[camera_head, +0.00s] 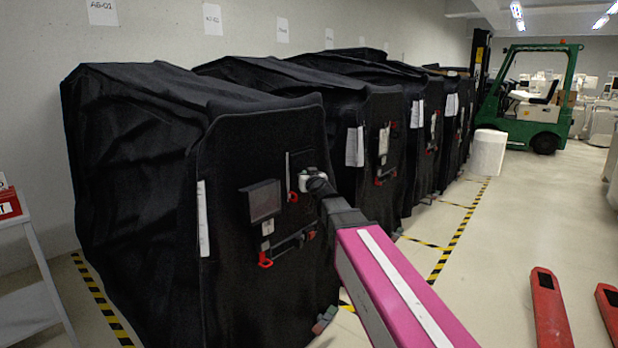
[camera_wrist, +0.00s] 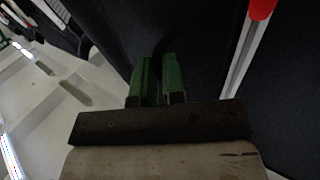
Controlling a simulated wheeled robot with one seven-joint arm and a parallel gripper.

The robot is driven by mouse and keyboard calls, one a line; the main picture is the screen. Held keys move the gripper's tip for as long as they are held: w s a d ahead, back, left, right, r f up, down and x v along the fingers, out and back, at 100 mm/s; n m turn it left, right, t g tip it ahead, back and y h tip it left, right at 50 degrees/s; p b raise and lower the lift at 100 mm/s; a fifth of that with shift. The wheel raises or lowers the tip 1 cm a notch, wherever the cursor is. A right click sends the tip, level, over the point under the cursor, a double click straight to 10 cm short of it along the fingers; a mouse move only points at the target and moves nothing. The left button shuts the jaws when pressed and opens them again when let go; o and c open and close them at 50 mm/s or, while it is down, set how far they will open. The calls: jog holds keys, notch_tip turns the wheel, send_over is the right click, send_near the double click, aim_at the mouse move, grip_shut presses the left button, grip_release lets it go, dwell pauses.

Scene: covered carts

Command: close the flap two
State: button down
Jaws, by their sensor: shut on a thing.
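The nearest cart's black front flap (camera_head: 235,150) hangs as an upright panel, with its dark surface also filling the wrist view (camera_wrist: 200,25). I cannot tell from any marking which flap is number two. My gripper (camera_head: 306,182) is at the upper right part of this panel, close to a red pull (camera_head: 292,197). In the wrist view its green fingers (camera_wrist: 158,78) are close together on a dark fold of the flap's cloth between them. A white strip (camera_wrist: 240,60) with a red end runs to the right of the fingers. The fingertips are hard to make out in the head view.
Several more covered carts (camera_head: 345,90) stand in a row behind. A green forklift (camera_head: 540,115) and a white cylinder (camera_head: 487,152) are at the back. Red forks (camera_head: 550,310) lie at the lower right. The aisle floor (camera_head: 530,210) is mostly clear.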

jog(key=shift+w+a+r, duration=0.1)
jog(key=shift+w+a, duration=0.2)
jog(key=shift+a, duration=0.3)
jog(key=c, duration=1.2)
grip_release()
jog(key=shift+a, duration=0.1)
jog(key=shift+s, duration=0.1)
jog(key=v, duration=1.1)
jog(key=shift+d, duration=0.3)
